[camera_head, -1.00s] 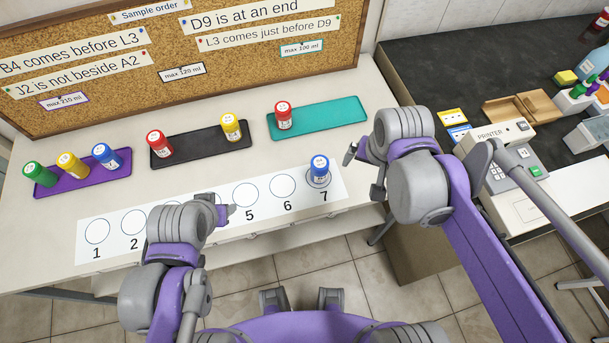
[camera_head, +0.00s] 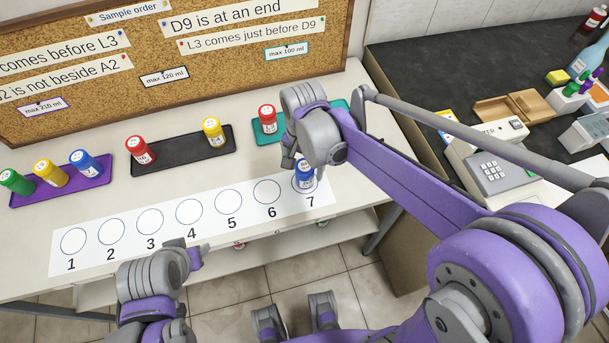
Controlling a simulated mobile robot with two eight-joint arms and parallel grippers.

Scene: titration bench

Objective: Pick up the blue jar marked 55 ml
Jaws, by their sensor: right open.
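A blue jar with a white label (camera_head: 305,178) stands upright on circle 7 of the white numbered strip (camera_head: 211,240). A second blue jar (camera_head: 85,164) stands on the purple tray (camera_head: 48,196) at the left. I cannot read the volume on either label. My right gripper (camera_head: 297,162) is open, just above and behind the jar on circle 7, and partly overlaps it in this view. I cannot tell whether it touches the jar. My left gripper (camera_head: 193,254) is low in front of the strip, and its jaws do not show clearly.
Green (camera_head: 16,181) and yellow (camera_head: 51,173) jars share the purple tray. A red (camera_head: 140,150) and a yellow jar (camera_head: 213,132) stand on the black tray (camera_head: 179,149). Another red jar (camera_head: 268,119) stands on the teal tray (camera_head: 265,139). Circles 1 to 6 are empty.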

